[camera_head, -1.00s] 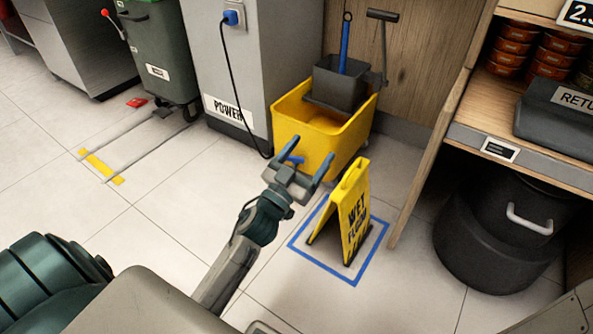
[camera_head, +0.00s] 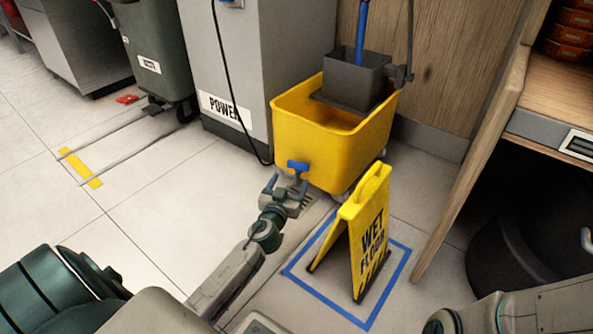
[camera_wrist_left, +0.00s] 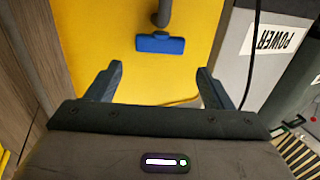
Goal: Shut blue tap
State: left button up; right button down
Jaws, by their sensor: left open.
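The blue tap (camera_head: 298,166) is a small T-shaped handle low on the front of the yellow mop bucket (camera_head: 330,165). In the left wrist view the tap's blue bar (camera_wrist_left: 160,43) lies crosswise under a dark grey stem (camera_wrist_left: 163,14). My left gripper (camera_head: 287,182) is open and empty, just in front of the tap. In the left wrist view the fingertips (camera_wrist_left: 160,69) point at the bucket wall, with the bar ahead of and between them, apparently untouched. Part of my right arm shows at the lower right, but its gripper is out of view.
A yellow wet floor sign (camera_head: 366,235) stands in a blue floor outline (camera_head: 333,309) right of my left gripper. A grey power cabinet (camera_head: 225,70) with a hanging black cable stands left of the bucket. Open tile lies to the left.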

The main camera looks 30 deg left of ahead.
aim_at(297, 165)
pick_arm(q)
jog(key=b+x, duration=0.1)
jog(key=x, duration=0.6)
jog(key=c, duration=0.7)
jog(key=shift+a+h, duration=0.15)
jog(key=shift+h, duration=0.15)
jog(key=m+h+p, duration=0.1)
jog(key=p, duration=0.1)
jog(key=m+h+p, duration=0.1)
jog(key=h+p, duration=0.1)
jog(key=p, duration=0.1)
jog(key=m+h+p, duration=0.1)
jog(key=h+p, duration=0.1)
jog(key=shift+a+r+m+t, duration=0.25)
jog(key=shift+a+m+t, duration=0.05)
jog(key=shift+m, duration=0.1)
jog(key=shift+f+h+p, duration=0.25)
jog(key=shift+h+p, duration=0.25)
jog(key=shift+p, duration=0.25)
